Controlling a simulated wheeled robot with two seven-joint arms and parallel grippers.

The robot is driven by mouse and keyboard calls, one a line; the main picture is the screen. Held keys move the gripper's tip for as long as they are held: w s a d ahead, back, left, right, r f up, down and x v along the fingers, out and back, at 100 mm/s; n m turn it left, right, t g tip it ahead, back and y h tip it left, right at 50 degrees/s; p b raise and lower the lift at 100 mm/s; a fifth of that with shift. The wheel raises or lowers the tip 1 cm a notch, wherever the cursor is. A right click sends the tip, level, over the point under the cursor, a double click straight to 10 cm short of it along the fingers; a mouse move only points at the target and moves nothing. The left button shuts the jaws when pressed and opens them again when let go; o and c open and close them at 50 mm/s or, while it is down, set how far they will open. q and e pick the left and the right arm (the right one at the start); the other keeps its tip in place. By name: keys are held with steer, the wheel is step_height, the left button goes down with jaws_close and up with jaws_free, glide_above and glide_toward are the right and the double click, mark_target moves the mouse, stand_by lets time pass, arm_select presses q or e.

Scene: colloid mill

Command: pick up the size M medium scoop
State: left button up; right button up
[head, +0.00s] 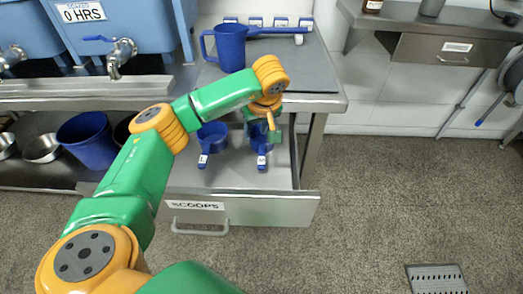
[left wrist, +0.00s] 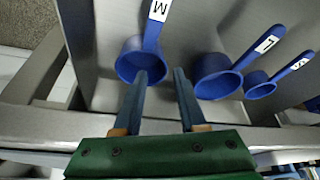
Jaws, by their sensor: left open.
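The size M scoop (left wrist: 146,60) is blue, with a round cup and a handle bearing a white label marked M, in the left wrist view. It lies in the open metal drawer (head: 235,182). In the head view its handle (head: 261,150) shows below my left gripper (head: 268,137), which partly hides the cup. My left gripper is open; in the left wrist view its two fingers (left wrist: 158,88) point at the scoop's cup. The near finger overlaps the cup's edge in the picture; I cannot tell whether they touch. My right gripper is not in view.
Two other labelled blue scoops, a larger one (left wrist: 217,77) and a small one (left wrist: 260,85), lie beside it in the left wrist view. A blue jug (head: 230,47) stands on the counter (head: 305,75) above the drawer. A blue bucket (head: 88,140) is at left.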

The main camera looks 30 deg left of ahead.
mark_target(251, 139)
arm_select(q)
steer(key=x, duration=0.7)
steer(key=shift+a, duration=0.15)
steer(key=shift+r, duration=0.1)
jaws_close()
steer(key=shift+s, duration=0.1)
stand_by(0.8)
